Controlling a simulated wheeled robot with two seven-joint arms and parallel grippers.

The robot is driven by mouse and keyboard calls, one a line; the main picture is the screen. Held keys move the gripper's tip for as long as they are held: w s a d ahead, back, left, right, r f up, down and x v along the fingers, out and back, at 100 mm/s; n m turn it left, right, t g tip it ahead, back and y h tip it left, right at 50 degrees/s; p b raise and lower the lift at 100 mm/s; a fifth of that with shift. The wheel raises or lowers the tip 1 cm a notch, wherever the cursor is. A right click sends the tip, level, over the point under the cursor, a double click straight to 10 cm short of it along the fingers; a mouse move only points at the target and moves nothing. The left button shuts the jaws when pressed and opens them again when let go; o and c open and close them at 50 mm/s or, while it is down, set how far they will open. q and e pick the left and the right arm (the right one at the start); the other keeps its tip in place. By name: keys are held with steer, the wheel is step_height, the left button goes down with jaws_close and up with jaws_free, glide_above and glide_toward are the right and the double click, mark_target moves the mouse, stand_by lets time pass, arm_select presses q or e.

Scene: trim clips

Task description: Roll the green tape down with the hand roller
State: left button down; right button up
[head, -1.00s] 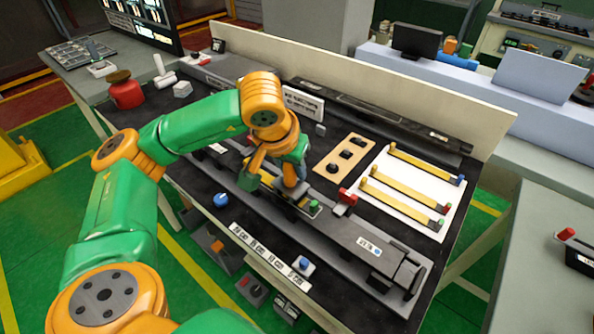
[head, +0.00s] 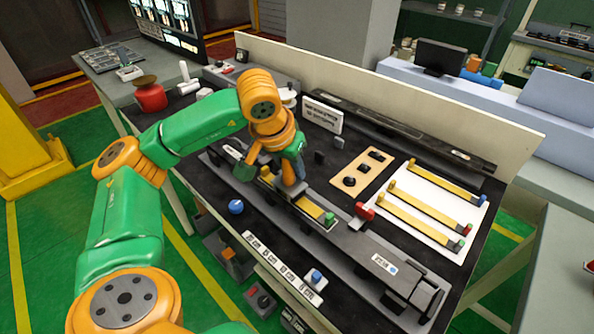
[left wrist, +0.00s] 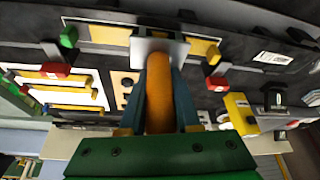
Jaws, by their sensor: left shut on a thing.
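The tape is a yellow strip (head: 312,207) with a green end block (head: 331,218), lying along the grey rail of the fixture. In the left wrist view the strip (left wrist: 110,35) runs across the top, with its green block (left wrist: 68,37) at left. My left gripper (head: 290,184) is shut on the hand roller, whose orange handle (left wrist: 158,92) stands between the fingers. The roller's grey head (left wrist: 158,46) is over the strip, with yellow showing on both sides. Whether it presses on the strip is hidden. My right gripper is out of view.
A red clip (head: 363,211) stands at the rail beyond the green end. A white board (head: 400,211) with yellow strips and a tan block board (head: 361,174) lie behind. A low wall (head: 400,100) closes the back.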

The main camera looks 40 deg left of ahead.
arm_select(q)
steer(key=shift+a+f, duration=0.15)
steer(key=shift+a, duration=1.35)
steer(key=shift+d, duration=0.1)
steer(key=shift+s+d+p, duration=0.15)
steer(key=shift+d+p, duration=0.2)
steer(key=shift+d, duration=1.85)
steer(key=shift+s+d+p, duration=0.1)
steer(key=shift+d+p, duration=0.25)
steer(key=shift+d, duration=1.85)
steer(key=shift+a, duration=0.1)
steer(key=shift+w+a+b, duration=0.15)
steer(key=shift+a+b, duration=0.25)
steer(key=shift+a, duration=1.05)
steer(key=shift+w+a, duration=0.15)
steer(key=shift+a, duration=1.35)
steer(key=shift+w+a, duration=0.1)
steer(key=shift+a, duration=1.35)
